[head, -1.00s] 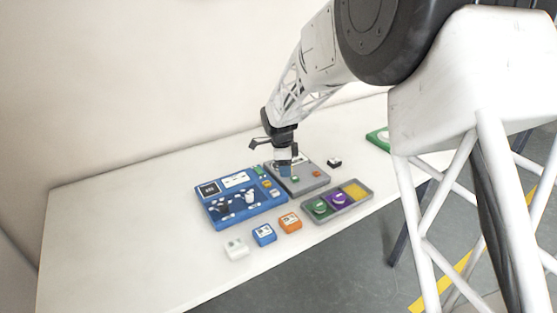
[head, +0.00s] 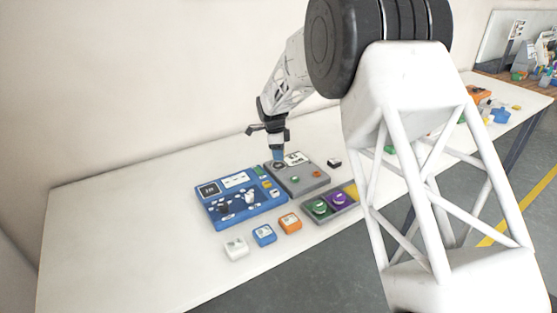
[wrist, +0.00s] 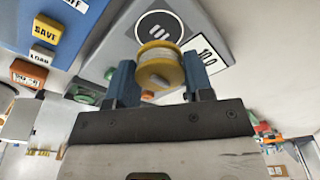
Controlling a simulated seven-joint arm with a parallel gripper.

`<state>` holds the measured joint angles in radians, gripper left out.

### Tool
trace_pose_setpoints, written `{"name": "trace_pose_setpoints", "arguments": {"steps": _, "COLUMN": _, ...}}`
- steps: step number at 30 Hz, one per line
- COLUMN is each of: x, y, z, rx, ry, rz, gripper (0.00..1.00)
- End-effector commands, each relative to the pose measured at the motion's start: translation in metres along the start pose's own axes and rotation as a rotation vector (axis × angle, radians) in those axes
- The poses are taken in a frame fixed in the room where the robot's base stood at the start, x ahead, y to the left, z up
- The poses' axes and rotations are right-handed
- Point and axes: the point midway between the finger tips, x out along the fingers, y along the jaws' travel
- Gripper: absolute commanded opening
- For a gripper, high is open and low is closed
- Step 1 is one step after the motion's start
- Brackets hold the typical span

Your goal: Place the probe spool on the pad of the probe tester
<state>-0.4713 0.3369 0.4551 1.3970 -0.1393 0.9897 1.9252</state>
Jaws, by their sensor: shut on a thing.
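The probe spool (wrist: 160,70), yellow-flanged with a pale winding, sits between the two blue fingers of my gripper (wrist: 158,84) in the wrist view. My gripper is shut on it. The probe tester is a grey box (head: 311,184) right of the blue panel in the head view. Its round black pad (wrist: 160,24) with white marks shows just beyond the spool in the wrist view, beside a white label. In the head view my gripper (head: 278,155) is over the tester's back left part. The fingers hide the spool there, and I cannot tell the gap to the pad.
The blue panel (head: 240,214) with knobs stands directly left of the tester. A tray (head: 318,218) with green, purple and yellow compartments lies in front.

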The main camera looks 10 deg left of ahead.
Motion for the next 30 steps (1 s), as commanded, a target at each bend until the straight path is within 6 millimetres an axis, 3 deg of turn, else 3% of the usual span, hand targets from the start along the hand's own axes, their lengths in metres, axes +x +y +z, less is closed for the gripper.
{"name": "trace_pose_setpoints", "arguments": {"steps": 11, "x": 0.001, "y": -0.001, "z": 0.0, "rx": 0.0, "ry": 0.0, "rz": 0.0, "gripper": 0.24}}
{"name": "trace_pose_setpoints", "arguments": {"steps": 22, "x": 0.032, "y": -0.001, "z": 0.004, "rx": -0.001, "ry": 0.0, "rz": 0.001, "gripper": 0.24}}
{"name": "trace_pose_setpoints", "arguments": {"steps": 30, "x": 0.035, "y": -0.001, "z": 0.004, "rx": 0.0, "ry": 0.0, "rz": 0.0, "gripper": 0.24}}
